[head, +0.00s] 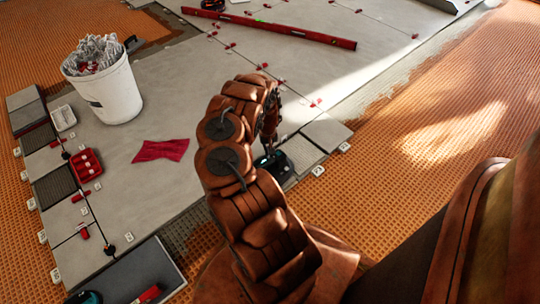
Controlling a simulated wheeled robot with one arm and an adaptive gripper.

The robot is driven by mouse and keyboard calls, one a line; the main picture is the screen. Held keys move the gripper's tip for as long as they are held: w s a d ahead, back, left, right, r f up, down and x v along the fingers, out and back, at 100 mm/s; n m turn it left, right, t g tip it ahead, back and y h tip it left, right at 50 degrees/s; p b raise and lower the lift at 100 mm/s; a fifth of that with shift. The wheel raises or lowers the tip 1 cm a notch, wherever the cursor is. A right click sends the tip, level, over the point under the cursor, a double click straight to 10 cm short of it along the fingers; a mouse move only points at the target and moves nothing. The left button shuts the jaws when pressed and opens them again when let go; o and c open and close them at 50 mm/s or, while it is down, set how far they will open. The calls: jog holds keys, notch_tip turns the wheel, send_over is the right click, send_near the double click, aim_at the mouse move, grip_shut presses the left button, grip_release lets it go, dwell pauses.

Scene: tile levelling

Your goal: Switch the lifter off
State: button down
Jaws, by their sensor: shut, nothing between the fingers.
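A dark device with a small bluish light, which looks like the lifter (283,168), sits at the edge of the laid tiles just right of my arm. Its left side is partly hidden behind my arm, and I cannot make out its switch. My gripper (268,148) points down at the top of this device, shut and holding nothing. It is small and partly covered by my own arm links, so I cannot tell whether it touches the device.
A white bucket (112,95) full of pale clips stands at the left. A red cloth (161,150), a red tray (86,164) and a long red level (270,27) lie on the grey tiles. Orange matting (450,130) lies bare at the right.

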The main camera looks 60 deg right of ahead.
jog(key=shift+f+b, duration=0.9)
jog(key=shift+f, duration=0.3)
dwell(0.6)
jog(key=shift+r, duration=0.15)
jog(key=shift+r+p, duration=3)
jog(key=shift+r, duration=0.4)
